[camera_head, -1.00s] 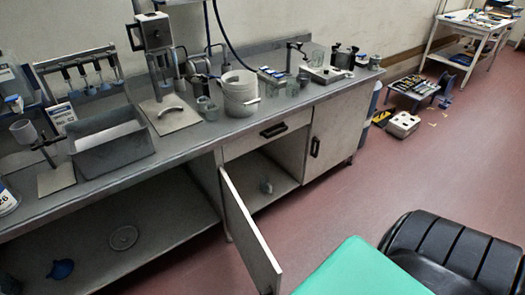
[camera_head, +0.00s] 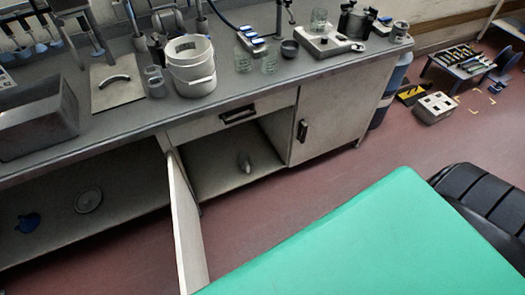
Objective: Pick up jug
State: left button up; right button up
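No clear jug can be told by its shape. A small grey-white vessel (camera_head: 245,162) stands on the floor of the open cabinet compartment (camera_head: 215,170), under the drawer. It is too small to tell if it is the jug. A white bucket (camera_head: 190,68) with a handle stands on the counter, with small grey cups (camera_head: 155,82) to its left and clear glass vessels (camera_head: 268,62) to its right. Neither of my grippers is in view.
The open cabinet door (camera_head: 185,225) juts toward me. A green flat surface (camera_head: 390,240) fills the lower right, with a black ribbed object (camera_head: 490,200) beside it. Red floor (camera_head: 300,195) is free between cabinet and green surface. A low table (camera_head: 460,60) stands far right.

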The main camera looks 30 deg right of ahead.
aim_at(244, 158)
jog(key=l, duration=0.85)
jog(key=i+l, duration=0.15)
jog(key=l, duration=1.55)
jog(key=i, duration=0.05)
